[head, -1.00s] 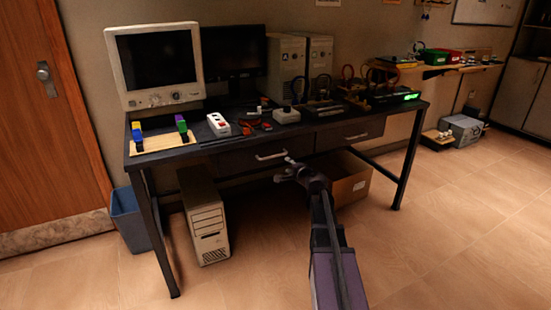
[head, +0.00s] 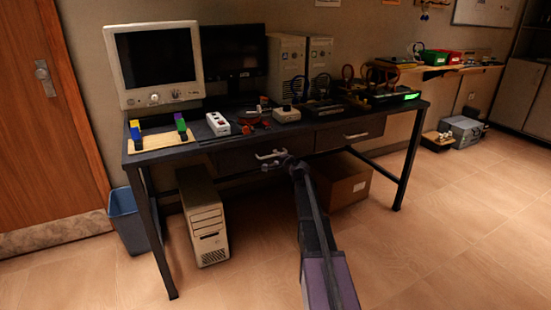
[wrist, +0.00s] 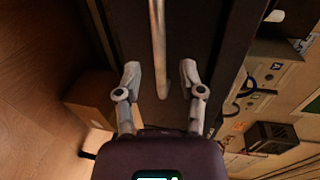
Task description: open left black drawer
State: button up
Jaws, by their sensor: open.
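The left black drawer (head: 240,163) is under the desk top, left of a second drawer, and looks shut. Its pale bar handle (head: 271,154) is on its front. My gripper (head: 272,163) is right at this handle in the head view. In the wrist view, the handle (wrist: 158,50) runs down between the two spread fingers of my open gripper (wrist: 163,80). I cannot tell whether either finger touches it. The drawer front (wrist: 188,45) shows dark behind the handle.
The desk top (head: 195,153) carries monitors, a power strip and small devices. The right drawer (head: 350,134) is shut. A cardboard box (head: 343,183) and a beige computer tower (head: 205,225) stand below the desk. The floor (head: 440,220) in front is clear.

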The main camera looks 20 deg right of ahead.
aim_at(273, 155)
jog(key=shift+x, duration=1.7)
